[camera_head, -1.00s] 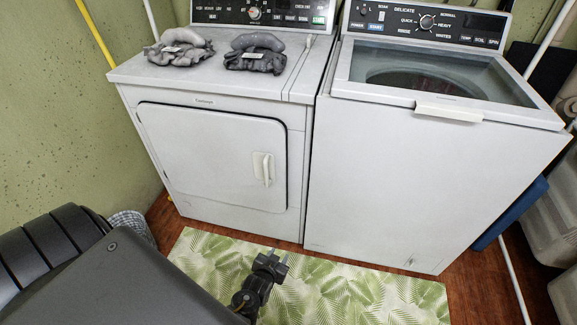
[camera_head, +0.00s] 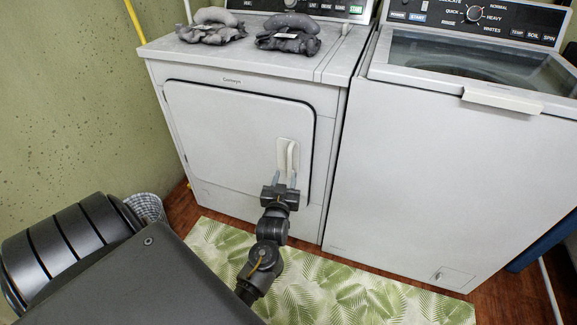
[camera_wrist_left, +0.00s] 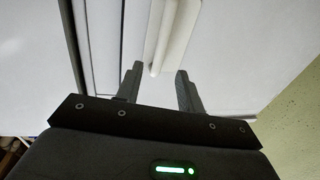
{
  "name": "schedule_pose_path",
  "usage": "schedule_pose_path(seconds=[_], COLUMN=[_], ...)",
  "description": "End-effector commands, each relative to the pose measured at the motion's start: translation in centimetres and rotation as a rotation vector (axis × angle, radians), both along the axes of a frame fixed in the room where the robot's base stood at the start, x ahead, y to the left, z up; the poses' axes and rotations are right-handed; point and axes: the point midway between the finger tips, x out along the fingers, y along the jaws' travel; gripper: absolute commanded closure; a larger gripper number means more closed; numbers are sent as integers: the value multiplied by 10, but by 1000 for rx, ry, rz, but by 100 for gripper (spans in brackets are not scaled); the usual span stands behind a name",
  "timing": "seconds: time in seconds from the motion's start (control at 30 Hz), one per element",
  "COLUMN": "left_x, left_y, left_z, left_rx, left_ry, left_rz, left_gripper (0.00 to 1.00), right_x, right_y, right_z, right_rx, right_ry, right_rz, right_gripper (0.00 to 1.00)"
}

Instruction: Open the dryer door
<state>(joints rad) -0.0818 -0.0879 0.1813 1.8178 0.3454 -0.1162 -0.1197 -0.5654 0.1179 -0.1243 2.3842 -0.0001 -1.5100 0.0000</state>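The white dryer (camera_head: 215,190) stands at the left with its front door (camera_head: 220,130) shut flush. A pale upright door handle (camera_head: 291,155) is at the door's right side. My left gripper (camera_head: 285,181) is at the lower end of this handle, with its two fingers spread. In the left wrist view, the handle (camera_wrist_left: 168,38) comes down between the tips of my open gripper (camera_wrist_left: 159,72), with gaps on both sides. I cannot tell how far the fingers reach past the bar. My right gripper is not in view.
A white top-loading washer (camera_head: 430,180) stands close at the right of the dryer. Grey gloves (camera_head: 290,38) lie on the dryer top. A leaf-patterned mat (camera_head: 345,290) covers the floor in front. A woven basket (camera_head: 147,207) is by the left wall.

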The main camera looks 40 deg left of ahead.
Motion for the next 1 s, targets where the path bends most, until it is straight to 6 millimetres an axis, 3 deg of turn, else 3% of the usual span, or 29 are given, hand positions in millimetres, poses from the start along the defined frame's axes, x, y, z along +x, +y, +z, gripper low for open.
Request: schedule_pose_path(seconds=[0.1,0.33,0.77,1.0], left_x=[21,49,58,58], left_y=[13,29,34,34], left_z=[-1,-1,0,0], left_rx=[1,1,-1,-1], left_ry=[0,1,1,1], left_rz=[1,0,-1,-1], left_gripper=[62,62,62,91], right_x=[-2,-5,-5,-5], right_y=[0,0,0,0], right_z=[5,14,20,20], right_rx=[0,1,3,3], right_ry=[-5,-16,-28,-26], right_rz=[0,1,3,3], right_gripper=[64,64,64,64])
